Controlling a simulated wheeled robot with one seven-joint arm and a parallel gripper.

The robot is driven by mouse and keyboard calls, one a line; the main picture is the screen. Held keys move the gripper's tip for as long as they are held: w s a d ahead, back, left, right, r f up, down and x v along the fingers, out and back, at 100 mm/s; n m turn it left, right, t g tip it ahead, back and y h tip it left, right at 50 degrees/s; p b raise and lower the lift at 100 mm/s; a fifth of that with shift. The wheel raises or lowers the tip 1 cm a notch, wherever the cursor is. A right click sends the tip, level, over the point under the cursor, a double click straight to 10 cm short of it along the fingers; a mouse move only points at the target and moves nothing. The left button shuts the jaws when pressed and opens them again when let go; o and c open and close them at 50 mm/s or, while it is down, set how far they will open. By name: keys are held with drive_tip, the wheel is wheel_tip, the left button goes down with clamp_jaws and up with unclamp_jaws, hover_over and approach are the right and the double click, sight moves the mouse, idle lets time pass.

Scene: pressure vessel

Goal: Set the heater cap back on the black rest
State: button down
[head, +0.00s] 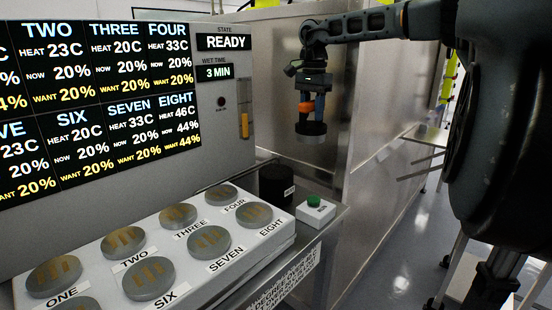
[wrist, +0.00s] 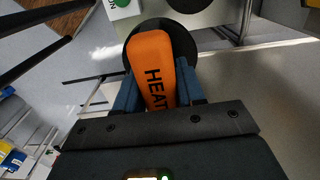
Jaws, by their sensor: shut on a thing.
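My gripper (head: 309,117) is shut on the handle and holds the cap in the air, base down. In the wrist view the orange handle (wrist: 156,68), with part of the word HEAT showing, sits between my blue fingers. A dark round shape lies behind the handle there; I cannot tell whether it is the cap's base or the rest. The black rest (head: 276,184) is an upright black cylinder, lower and to the left of the cap, apart from it.
A white box with a green button (head: 314,201) stands right of the rest. A white block with several labelled grey discs (head: 180,240) fills the front left. A display panel (head: 100,95) stands behind it. A metal wall (head: 385,110) is at the right.

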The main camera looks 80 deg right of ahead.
drive_tip(key=shift+w+a+f+b, duration=0.4)
drive_tip(key=shift+w+f+b, duration=1.1)
drive_tip(key=shift+w+f, duration=0.2)
drive_tip(key=shift+w+a+f+b, duration=0.45)
drive_tip(key=shift+w+f+b, duration=1.1)
drive_tip(key=shift+w+f, duration=0.15)
drive_tip(key=shift+w+a+f+b, duration=0.4)
drive_tip(key=shift+w+f+b, duration=1.1)
drive_tip(key=shift+w+f, duration=0.2)
drive_tip(key=shift+f, duration=0.2)
drive_tip(key=c, duration=0.7)
unclamp_jaws()
wheel_tip(320, 180, up, 12)
drive_tip(key=p, duration=0.9)
drive_tip(key=shift+r, duration=0.15)
